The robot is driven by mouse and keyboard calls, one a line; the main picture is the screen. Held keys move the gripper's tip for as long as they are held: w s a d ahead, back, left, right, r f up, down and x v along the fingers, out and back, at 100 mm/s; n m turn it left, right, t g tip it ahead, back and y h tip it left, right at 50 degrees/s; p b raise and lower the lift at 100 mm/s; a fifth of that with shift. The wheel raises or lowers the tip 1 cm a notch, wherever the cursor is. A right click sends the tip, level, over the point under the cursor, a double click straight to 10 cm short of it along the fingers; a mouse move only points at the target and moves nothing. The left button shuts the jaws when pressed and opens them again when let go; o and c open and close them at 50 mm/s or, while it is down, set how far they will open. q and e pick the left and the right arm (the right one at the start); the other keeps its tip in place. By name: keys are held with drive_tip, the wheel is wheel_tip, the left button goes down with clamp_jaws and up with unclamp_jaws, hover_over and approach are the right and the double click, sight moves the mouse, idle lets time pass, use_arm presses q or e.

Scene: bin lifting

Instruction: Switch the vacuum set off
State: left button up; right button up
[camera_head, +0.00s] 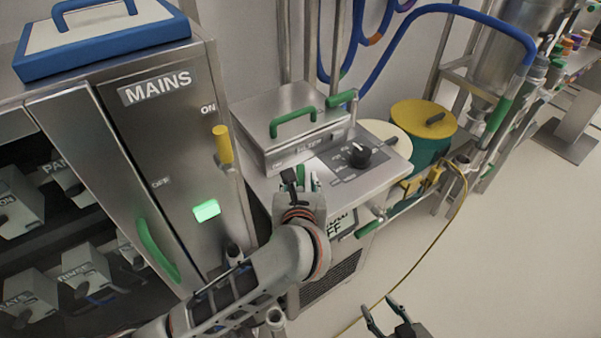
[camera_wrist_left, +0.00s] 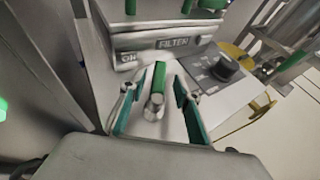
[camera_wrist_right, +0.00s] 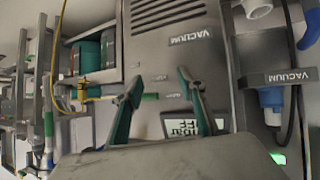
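The vacuum set is a metal cabinet with a grey top panel (camera_head: 338,178), a black rotary knob (camera_head: 360,155) and a front display partly reading "FF". My left gripper (camera_head: 303,178) is over the panel's near left part. In the left wrist view its open fingers stand either side of a green-tipped metal lever (camera_wrist_left: 158,82), below the FILTER box (camera_wrist_left: 165,43); contact cannot be told. The knob (camera_wrist_left: 226,68) is right of them. My right gripper (camera_head: 384,314) is open and empty over the floor; its wrist view shows VACUUM labels (camera_wrist_right: 190,37) and the display (camera_wrist_right: 182,126).
The MAINS cabinet (camera_head: 155,120) stands left, with a yellow-ended lever (camera_head: 222,145) and a lit green lamp (camera_head: 206,210). Blue hoses (camera_head: 440,10) and a yellow-lidded drum (camera_head: 425,118) are behind. A yellow cable (camera_head: 420,252) crosses the floor at right, which is otherwise mostly clear.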

sight(300, 177)
use_arm(q)
drive_tip(key=shift+x, duration=1.25)
drive_tip(key=shift+w+f, duration=0.2)
drive_tip(key=shift+w, duration=0.25)
use_arm(e)
drive_tip(key=shift+w+r, duration=0.5)
drive_tip(key=shift+w, duration=0.15)
